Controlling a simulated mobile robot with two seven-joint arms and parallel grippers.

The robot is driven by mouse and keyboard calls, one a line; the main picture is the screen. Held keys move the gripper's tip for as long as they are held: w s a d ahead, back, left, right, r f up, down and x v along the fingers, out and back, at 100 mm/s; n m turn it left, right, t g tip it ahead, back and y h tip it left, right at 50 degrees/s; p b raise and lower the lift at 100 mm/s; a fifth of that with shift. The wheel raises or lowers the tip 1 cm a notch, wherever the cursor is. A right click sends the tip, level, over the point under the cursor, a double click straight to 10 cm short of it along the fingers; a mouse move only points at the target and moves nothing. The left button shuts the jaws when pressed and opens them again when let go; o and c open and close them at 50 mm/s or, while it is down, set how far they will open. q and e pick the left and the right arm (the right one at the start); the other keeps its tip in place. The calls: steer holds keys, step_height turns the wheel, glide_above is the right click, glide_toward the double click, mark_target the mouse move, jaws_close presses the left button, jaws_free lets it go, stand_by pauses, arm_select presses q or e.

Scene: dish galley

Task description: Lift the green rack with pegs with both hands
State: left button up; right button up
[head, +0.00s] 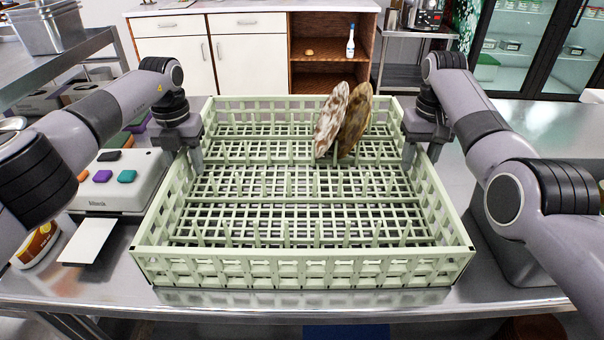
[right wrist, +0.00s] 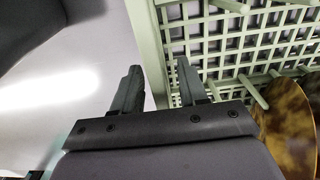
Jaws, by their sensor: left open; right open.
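The green rack with pegs (head: 300,270) is a pale green open crate on the steel counter in the head view. Two mottled plates, a reddish-white one (head: 331,122) and a brown one (head: 356,118), stand tilted among its pegs at the back right. My left gripper (head: 196,158) is open at the rack's left wall. My right gripper (head: 408,158) is open at the right wall. In the right wrist view my right gripper's fingers (right wrist: 158,85) are apart, with the rack's wall (right wrist: 152,60) just beyond and between the fingertips. Whether either gripper touches the rack cannot be told.
A grey device (head: 115,180) with coloured buttons and a paper slip stands left of the rack. A round container (head: 37,245) sits at the lower left. Steel counter (head: 520,130) lies bare at the right back. White cabinets (head: 180,60) stand behind.

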arm_select(q)
steer(key=shift+f, duration=1.1)
arm_select(e)
steer(key=shift+f, duration=1.1)
arm_select(q)
jaws_close()
arm_select(e)
jaws_close()
arm_select(q)
steer(key=shift+r, duration=0.1)
arm_select(e)
steer(key=shift+r, duration=0.1)
arm_select(q)
steer(key=shift+w+r, duration=0.15)
arm_select(e)
steer(key=shift+w+d+r, duration=0.1)
steer(key=shift+w+r, duration=0.1)
